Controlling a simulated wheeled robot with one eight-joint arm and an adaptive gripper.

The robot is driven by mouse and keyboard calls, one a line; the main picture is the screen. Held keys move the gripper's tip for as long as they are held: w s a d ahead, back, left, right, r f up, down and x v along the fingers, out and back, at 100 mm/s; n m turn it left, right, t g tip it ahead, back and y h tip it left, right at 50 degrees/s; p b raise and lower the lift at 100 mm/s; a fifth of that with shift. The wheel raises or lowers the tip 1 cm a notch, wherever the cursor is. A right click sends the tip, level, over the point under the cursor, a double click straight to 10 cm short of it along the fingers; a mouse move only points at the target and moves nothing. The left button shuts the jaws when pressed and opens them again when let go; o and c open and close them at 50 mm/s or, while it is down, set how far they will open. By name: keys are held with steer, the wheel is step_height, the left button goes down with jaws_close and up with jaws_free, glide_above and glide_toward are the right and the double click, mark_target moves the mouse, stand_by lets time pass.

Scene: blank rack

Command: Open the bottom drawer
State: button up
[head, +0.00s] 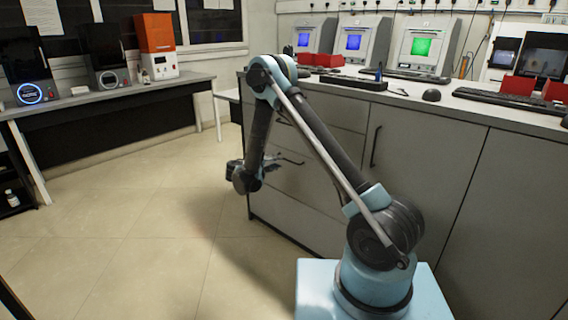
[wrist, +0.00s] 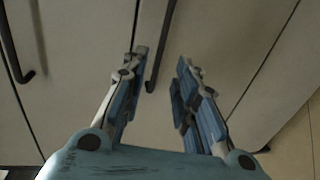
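The grey drawer unit (head: 318,187) stands under the counter, with its drawer fronts seen at an angle in the head view. The lowest front (head: 300,222) looks closed, and I cannot make out a handle on it. A dark bar handle (head: 292,160) shows on a front above it. My gripper (head: 272,163) is close to the fronts, partly hidden by my wrist. In the wrist view my gripper (wrist: 160,75) is open and empty. A dark handle (wrist: 160,45) lies ahead, between the fingertips in the picture. I cannot tell whether they touch it, or which drawer it belongs to.
Another dark handle (wrist: 12,50) is at the left of the wrist view. A cabinet door (head: 420,180) is right of the drawers. The countertop (head: 455,101) holds screens and keyboards. The tiled floor (head: 150,235) left of the drawers is clear. A bench (head: 110,95) with machines stands at left.

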steer(key=x, duration=0.6)
steer(key=shift+w+d, duration=0.25)
steer(key=shift+w, duration=0.05)
jaws_close()
